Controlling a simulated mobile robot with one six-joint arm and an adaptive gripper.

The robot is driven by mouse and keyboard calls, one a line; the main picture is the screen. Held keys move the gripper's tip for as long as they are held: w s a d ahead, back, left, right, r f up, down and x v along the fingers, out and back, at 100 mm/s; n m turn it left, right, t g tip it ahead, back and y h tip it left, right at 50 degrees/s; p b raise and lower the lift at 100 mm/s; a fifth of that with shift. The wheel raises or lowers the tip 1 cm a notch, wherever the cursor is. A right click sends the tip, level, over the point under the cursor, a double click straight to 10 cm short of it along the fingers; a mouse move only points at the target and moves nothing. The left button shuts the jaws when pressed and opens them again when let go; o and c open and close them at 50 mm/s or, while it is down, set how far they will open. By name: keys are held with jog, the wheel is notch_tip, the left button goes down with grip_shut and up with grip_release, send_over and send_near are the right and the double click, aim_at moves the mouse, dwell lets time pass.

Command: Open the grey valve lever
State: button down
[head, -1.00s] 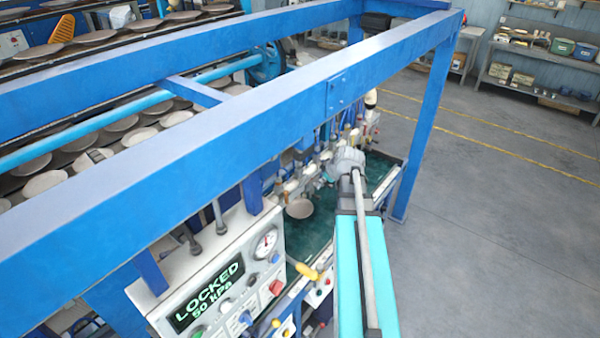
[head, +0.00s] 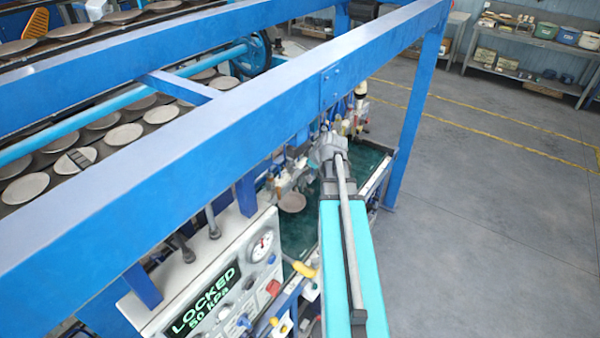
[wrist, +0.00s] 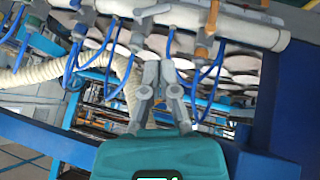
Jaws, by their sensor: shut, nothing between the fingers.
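In the wrist view, my gripper (wrist: 159,72) points up the picture with its two grey fingers together and nothing between them. Its tips are just below a white pipe (wrist: 190,16) that carries several valves. A grey lever (wrist: 152,9) shows on this pipe near the top edge, above and slightly left of the fingertips; a gap shows between them in the picture. I cannot tell the depth between them. In the head view, my gripper (head: 328,143) is by the row of valves under the blue beam, and the grey lever cannot be made out there.
An orange-brown lever (wrist: 213,16) is on the same pipe to the right. Blue hoses (wrist: 98,60) and a ribbed cream hose (wrist: 60,80) hang below the pipe. The blue beam (head: 230,120) crosses above. A control panel (head: 225,290) reads LOCKED 50 kPa. Open floor (head: 480,220) lies right.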

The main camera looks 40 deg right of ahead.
jog(key=shift+f, duration=0.2)
jog(key=b, duration=1.1)
send_near(294, 177)
jog(key=x, duration=0.6)
jog(key=shift+w+f, duration=0.15)
jog(key=shift+f, duration=0.15)
jog(key=shift+w+f, duration=0.1)
